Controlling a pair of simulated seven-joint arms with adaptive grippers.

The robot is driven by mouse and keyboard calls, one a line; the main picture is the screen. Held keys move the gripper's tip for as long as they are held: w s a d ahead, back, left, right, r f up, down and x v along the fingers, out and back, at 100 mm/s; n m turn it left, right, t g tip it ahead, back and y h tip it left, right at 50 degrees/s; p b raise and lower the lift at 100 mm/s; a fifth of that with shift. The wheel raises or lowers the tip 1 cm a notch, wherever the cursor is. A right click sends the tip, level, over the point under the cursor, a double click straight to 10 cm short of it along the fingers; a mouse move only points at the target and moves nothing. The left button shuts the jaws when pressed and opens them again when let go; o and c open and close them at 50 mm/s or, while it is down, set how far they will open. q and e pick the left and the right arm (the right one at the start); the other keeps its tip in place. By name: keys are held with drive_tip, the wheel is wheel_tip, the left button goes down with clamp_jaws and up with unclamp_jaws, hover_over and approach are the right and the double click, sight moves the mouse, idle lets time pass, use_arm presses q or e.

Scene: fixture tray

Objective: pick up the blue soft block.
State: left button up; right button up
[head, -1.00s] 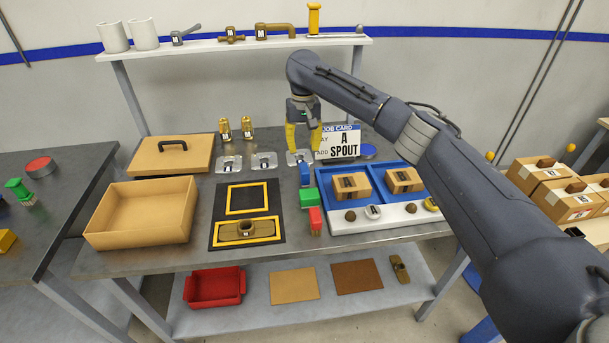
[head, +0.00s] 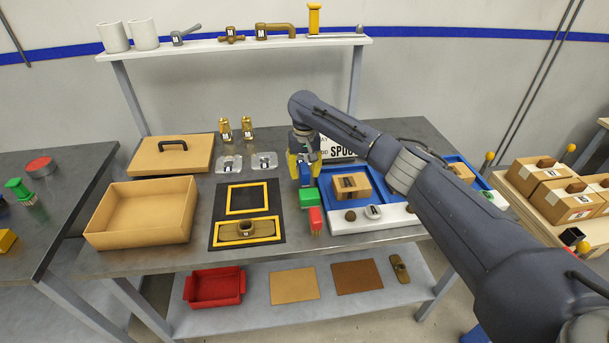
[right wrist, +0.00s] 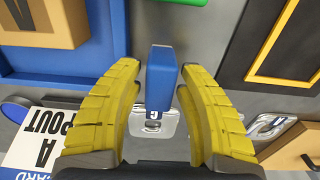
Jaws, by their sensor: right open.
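The blue soft block (head: 305,177) stands on the table behind the green block (head: 309,197). In the right wrist view the blue block (right wrist: 161,78) shows between the tips of the two yellow fingers, with a gap on each side. My right gripper (head: 304,168) is open, and its fingers come down around the upper part of the block in the head view. The fingers partly hide the block there. My left gripper is not in view.
A red block (head: 315,219) stands in front of the green one. The blue tray (head: 328,206) with brown boxes is close on the right, and a black mat (head: 222,206) with yellow frames is on the left. The job card (head: 340,152) stands behind.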

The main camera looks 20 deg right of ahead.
sight(304, 167)
drive_tip(key=shift+f, duration=0.45)
drive_tip(key=shift+o, duration=0.2)
clamp_jaws()
drive_tip(key=shift+r, duration=0.1)
wheel_tip(304, 167, up, 20)
idle(0.7)
